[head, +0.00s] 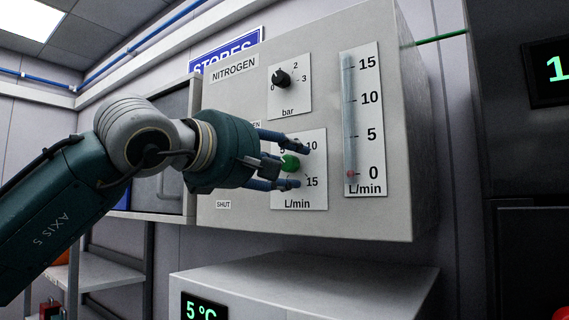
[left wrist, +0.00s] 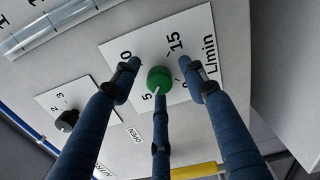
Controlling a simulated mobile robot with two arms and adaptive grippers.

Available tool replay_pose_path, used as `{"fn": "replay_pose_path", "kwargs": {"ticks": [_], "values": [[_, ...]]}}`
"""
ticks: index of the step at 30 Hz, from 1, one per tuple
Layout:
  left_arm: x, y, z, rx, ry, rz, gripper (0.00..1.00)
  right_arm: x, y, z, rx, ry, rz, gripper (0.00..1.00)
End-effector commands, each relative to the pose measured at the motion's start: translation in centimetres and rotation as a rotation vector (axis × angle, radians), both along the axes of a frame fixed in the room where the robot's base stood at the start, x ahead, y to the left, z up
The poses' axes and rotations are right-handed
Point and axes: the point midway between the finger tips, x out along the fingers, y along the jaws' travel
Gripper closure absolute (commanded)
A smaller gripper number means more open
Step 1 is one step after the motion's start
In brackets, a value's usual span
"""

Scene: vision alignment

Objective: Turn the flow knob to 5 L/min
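The green flow knob (head: 290,162) sits on a white dial plate (head: 291,204) marked 5, 10, 15 and L/min. It also shows in the left wrist view (left wrist: 159,78), with a white mark on its lower side near the 5; its exact setting is hard to read. The flow tube (head: 350,110) has its red float (head: 351,173) at about 0. My left gripper (head: 299,166) is at the dial with its three fingers spread around the knob. In the left wrist view (left wrist: 160,75) two fingertips stand clear of it; I cannot tell whether the lower finger touches it.
A black pressure knob (head: 282,79) marked bar is above the dial. A yellow piece (left wrist: 195,171) lies below the fingers in the wrist view. A white unit (head: 310,277) reading 5 °C stands under the panel. A dark cabinet (head: 515,165) is at right.

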Motion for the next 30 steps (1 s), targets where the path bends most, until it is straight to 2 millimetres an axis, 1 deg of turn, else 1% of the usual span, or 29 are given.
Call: {"fn": "replay_pose_path", "kwargs": {"ticks": [7, 11, 14, 21, 24, 30], "values": [[-0.1, 0.2, 0.1, -0.002, -0.002, 0.002, 0.57, -0.1, -0.5, 0.0, -0.005, 0.001, 0.001, 0.57], [-0.9, 0.8, 0.2, -0.001, -0.004, 0.002, 0.57, -0.1, -0.3, 0.0, -0.003, 0.001, 0.0, 0.57], [-2.4, 1.9, 0.2, -0.002, -0.007, 0.002, 0.57, 0.0, -0.2, 0.0, -0.002, 0.001, 0.0, 0.57], [-6.6, 5.0, 0.2, -0.002, -0.004, 0.003, 0.57, 0.0, -0.1, 0.0, -0.001, 0.001, 0.0, 0.57], [-8.0, 5.9, 0.1, 0.0, -0.004, 0.003, 0.57, 0.0, 0.0, 0.0, 0.0, 0.001, 0.0, 0.57], [-9.6, 7.0, 0.1, 0.0, -0.002, 0.0, 0.57, 0.0, 0.0, 0.0, 0.0, 0.001, -0.001, 0.57]]}}
